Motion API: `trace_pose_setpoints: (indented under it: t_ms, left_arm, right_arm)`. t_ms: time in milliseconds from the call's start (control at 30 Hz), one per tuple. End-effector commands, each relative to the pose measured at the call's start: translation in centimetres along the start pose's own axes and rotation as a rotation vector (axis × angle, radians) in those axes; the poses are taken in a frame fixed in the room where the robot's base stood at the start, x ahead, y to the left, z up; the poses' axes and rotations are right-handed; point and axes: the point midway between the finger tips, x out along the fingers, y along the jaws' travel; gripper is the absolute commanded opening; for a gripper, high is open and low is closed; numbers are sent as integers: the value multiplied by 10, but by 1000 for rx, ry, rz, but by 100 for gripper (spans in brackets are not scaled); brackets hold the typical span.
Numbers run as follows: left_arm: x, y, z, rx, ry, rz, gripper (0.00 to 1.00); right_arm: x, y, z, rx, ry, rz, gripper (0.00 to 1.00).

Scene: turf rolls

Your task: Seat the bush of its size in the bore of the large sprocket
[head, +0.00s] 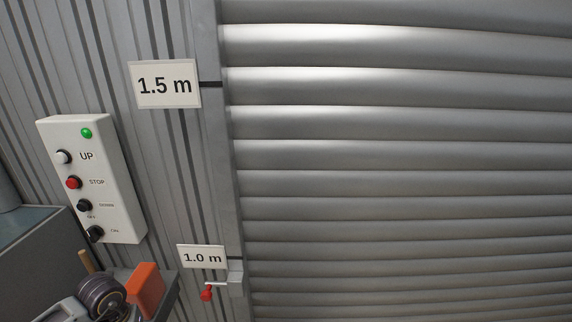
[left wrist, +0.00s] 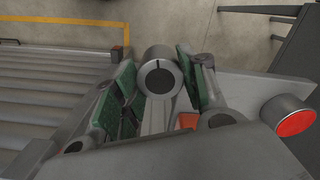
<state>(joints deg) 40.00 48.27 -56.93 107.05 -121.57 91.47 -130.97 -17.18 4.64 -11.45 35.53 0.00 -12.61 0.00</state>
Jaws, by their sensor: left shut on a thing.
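My left gripper (left wrist: 158,70) is shut on a grey cylindrical bush (left wrist: 159,77), which sits between its two green-padded fingers in the left wrist view. The large sprocket does not show in either view. My right gripper is not in view.
A ribbed grey roller shutter (head: 400,160) fills most of the head view. Left of it are a white control box (head: 95,180) and height signs (head: 164,84). A small red-knobbed lever (head: 207,292) projects below. An orange block (head: 146,288) is at the lower left.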

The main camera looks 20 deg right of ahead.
Motion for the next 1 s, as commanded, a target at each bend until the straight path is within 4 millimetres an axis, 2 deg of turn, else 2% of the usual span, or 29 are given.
trace_pose_setpoints:
  t_ms: [300,500,600,833,867,1000]
  left_arm:
    - [86,0,22,-5,-6,-1,7]
    - [125,-1,35,2,-2,-1,7]
    - [131,-1,37,4,0,-2,7]
    - [132,-1,37,4,1,-2,7]
    - [132,-1,37,4,1,-2,7]
    - [132,-1,37,4,1,-2,7]
  right_arm:
    - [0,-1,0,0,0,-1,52]
    - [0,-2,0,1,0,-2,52]
    - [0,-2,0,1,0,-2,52]
    - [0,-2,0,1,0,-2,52]
    - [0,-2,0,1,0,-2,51]
    - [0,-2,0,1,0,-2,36]
